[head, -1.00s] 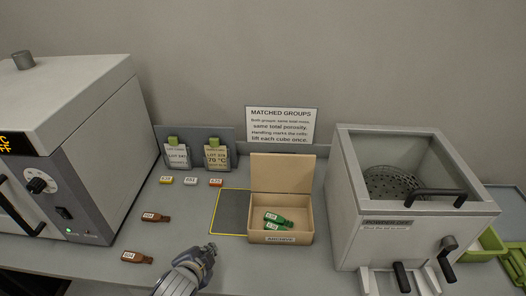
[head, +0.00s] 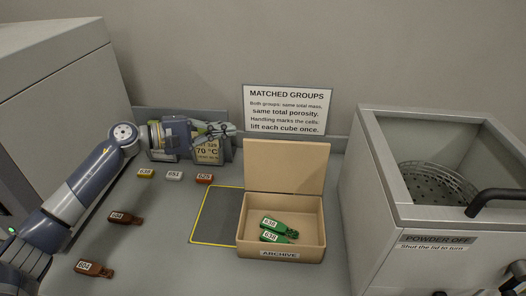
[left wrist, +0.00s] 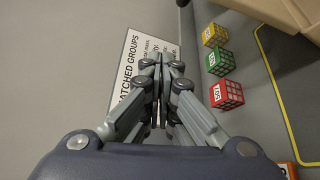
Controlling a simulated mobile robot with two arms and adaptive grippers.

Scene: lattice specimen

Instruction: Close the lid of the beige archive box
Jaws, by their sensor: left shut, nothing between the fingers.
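The beige archive box (head: 281,253), labelled ARCHIVE, stands on the bench with its lid (head: 285,167) raised upright at the back. Two green tagged pieces (head: 277,229) lie inside it. In the left wrist view a beige part of the box (left wrist: 277,14) shows at the top right corner. My left gripper (head: 231,130) is shut and empty, left of the lid, in front of the back panel and pointing right. In the left wrist view its fingertips (left wrist: 160,64) are together before the sign. My right gripper is not in view.
The MATCHED GROUPS sign (head: 287,109) stands behind the lid. Yellow (left wrist: 215,35), green (left wrist: 221,63) and red (left wrist: 227,95) cubes show in the left wrist view. A yellow-edged grey mat (head: 216,216) lies left of the box; a grey POWDER OFF machine (head: 382,190) stands right.

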